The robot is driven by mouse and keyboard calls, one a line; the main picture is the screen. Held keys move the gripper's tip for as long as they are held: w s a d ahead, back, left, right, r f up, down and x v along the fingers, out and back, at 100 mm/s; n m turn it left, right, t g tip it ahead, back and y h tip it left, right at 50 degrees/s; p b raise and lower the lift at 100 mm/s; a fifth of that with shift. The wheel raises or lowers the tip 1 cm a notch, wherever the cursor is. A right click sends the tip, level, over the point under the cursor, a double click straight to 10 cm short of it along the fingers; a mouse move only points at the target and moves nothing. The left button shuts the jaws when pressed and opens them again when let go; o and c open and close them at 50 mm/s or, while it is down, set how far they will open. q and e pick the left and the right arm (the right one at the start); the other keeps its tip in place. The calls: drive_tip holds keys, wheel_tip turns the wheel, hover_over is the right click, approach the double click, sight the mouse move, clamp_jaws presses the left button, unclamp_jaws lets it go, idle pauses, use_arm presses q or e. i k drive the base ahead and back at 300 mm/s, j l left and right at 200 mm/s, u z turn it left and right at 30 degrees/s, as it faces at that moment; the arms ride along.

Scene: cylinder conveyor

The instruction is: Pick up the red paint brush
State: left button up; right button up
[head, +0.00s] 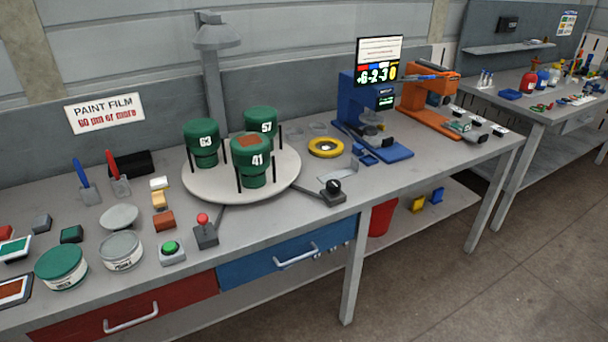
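A red-handled tool (114,168) that looks like the red paint brush is at the back left of the workbench. Its red handle points up and leans left, and its flat pale head is at the bottom. A similar blue-handled tool (85,178) is just left of it, apart from it. Neither of my grippers shows in the head view.
A dark box (136,162) is close to the red-handled tool's right. Green cylinders, one of them numbered 63 (202,140), stand on a round pale turntable (290,178). Paint cans, one with a green lid (60,262), and small blocks crowd the front left of the workbench (335,222).

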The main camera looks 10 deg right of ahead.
sight(111, 161)
drive_tip(key=i+j, duration=1)
drive_tip(key=i, duration=0.2)
drive_tip(key=i+j+u, duration=0.1)
drive_tip(key=i+j, duration=0.4)
drive_tip(key=k+j+u, duration=0.25)
drive_tip(key=k+j, duration=0.2)
drive_tip(key=j, duration=0.3)
drive_tip(key=k+j+u, duration=0.15)
drive_tip(key=j, duration=0.25)
drive_tip(key=i+l+z, duration=0.2)
drive_tip(key=i+l, duration=0.15)
drive_tip(key=l, duration=0.2)
drive_tip(key=i+l+z, duration=0.2)
drive_tip(key=i+l, duration=0.15)
drive_tip(key=l, duration=0.2)
